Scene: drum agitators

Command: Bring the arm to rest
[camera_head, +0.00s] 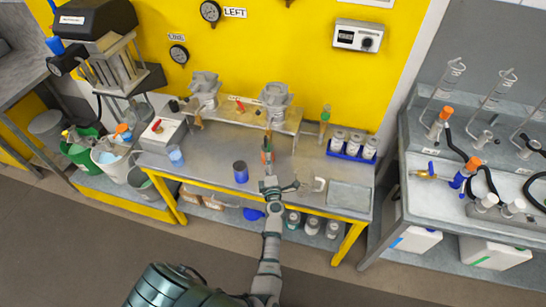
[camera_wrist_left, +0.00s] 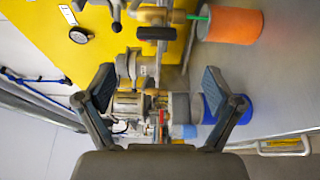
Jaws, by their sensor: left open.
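My left gripper (camera_head: 271,182) reaches up from the bottom of the head view and hangs over the front middle of the grey workbench (camera_head: 215,155). In the left wrist view its two dark fingers (camera_wrist_left: 160,88) stand wide apart with nothing held between them. Beyond the fingers, blurred metal fittings and a blue and grey container (camera_wrist_left: 182,107) show at a distance. Two grey metal agitator-like units (camera_head: 204,88) and (camera_head: 275,95) stand at the back of the bench. My right gripper is in neither view.
A dark blue cup (camera_head: 240,172) stands left of my gripper. A blue rack (camera_head: 350,152) of white jars and a shallow tray (camera_head: 349,196) lie to the right. A glassware bench (camera_head: 455,200) stands further right. The floor in front is clear.

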